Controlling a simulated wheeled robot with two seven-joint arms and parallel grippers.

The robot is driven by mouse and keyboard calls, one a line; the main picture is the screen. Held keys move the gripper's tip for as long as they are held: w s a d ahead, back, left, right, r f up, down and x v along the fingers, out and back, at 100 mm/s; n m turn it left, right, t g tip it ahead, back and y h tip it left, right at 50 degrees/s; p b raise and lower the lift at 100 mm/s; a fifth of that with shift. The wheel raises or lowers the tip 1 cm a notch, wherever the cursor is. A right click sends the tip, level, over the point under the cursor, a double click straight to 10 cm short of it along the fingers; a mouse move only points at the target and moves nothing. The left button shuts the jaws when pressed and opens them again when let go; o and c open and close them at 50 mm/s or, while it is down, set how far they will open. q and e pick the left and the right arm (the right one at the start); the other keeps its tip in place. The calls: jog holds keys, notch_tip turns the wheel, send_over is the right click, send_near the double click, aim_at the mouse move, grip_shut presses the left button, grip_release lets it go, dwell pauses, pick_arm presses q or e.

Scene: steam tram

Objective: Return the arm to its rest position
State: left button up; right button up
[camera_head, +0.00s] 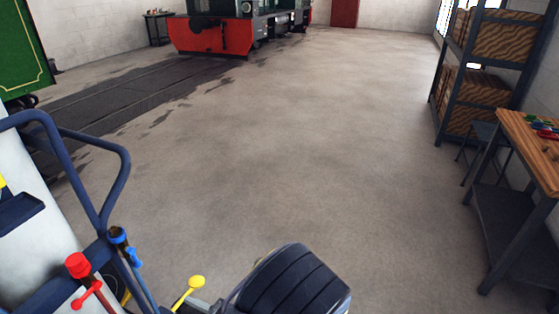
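Neither of my grippers shows in the head view, and no arm link can be made out with certainty. At the lower left are a red-topped lever (79,267), a blue-topped lever (119,236) and a yellow-knobbed lever (193,284). They stand close to a bent blue tube rail (113,150). A dark ribbed padded piece (292,283), like a seat, is at the bottom centre, cut by the picture edge.
A red-fronted dark green rail vehicle (212,35) stands on the track (120,97) at the back. At the right are a shelf rack (440,97) with brown boxes and a wooden-topped workbench (535,150). The concrete floor (310,150) between is clear.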

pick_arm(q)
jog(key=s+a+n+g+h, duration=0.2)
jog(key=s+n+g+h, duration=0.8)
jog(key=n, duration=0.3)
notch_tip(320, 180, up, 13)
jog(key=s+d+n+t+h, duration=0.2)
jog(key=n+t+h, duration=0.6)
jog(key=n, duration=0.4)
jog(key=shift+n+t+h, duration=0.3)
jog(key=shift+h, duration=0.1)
